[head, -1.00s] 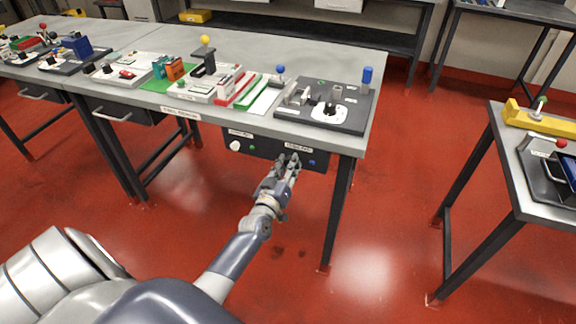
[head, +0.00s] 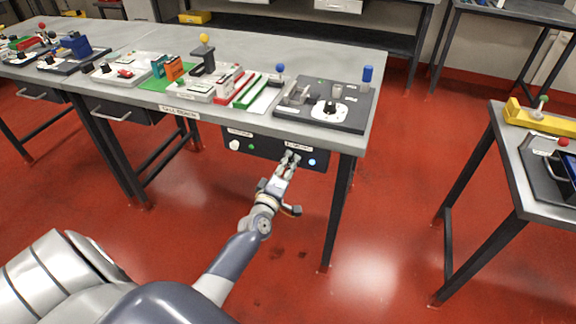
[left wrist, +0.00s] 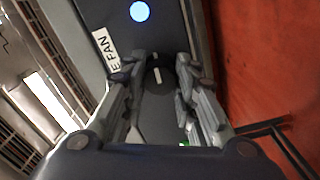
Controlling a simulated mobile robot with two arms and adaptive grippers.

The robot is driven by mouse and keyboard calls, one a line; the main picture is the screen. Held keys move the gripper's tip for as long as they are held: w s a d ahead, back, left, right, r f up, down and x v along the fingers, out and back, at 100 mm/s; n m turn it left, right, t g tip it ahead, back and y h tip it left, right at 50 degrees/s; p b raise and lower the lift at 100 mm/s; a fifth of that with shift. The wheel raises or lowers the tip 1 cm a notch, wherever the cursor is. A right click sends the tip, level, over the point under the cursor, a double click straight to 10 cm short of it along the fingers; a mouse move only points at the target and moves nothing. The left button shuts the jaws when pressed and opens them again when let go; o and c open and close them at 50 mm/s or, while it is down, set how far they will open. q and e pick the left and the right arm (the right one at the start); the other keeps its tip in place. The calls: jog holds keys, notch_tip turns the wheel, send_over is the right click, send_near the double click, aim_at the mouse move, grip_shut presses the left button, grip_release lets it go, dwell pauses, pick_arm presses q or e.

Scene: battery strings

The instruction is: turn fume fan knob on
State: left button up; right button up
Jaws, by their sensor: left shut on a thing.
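The dark panel (head: 262,146) hangs under the front edge of the bench. My left gripper (head: 290,158) is at its right part, under a label. In the left wrist view, the dark round fume fan knob (left wrist: 158,76) with a pale pointer line sits between my gripper's fingers (left wrist: 160,92), which are shut on it. A label (left wrist: 106,48) ending in "E FAN" is beside it. A round light (left wrist: 139,11) glows blue; it also shows in the head view (head: 312,162), right of the gripper. In the head view the gripper hides the knob. My right gripper is not in view.
The bench top (head: 255,58) above carries battery fixtures. A bench leg (head: 337,212) stands right of my gripper. The red floor in front is free.

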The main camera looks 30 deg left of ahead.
pick_arm(q)
jog(key=shift+n, duration=0.5)
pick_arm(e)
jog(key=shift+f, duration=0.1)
pick_arm(q)
jog(key=o, duration=1)
jog(key=shift+o, duration=0.2)
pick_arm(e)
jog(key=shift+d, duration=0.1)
pick_arm(q)
jog(key=v, duration=1.2)
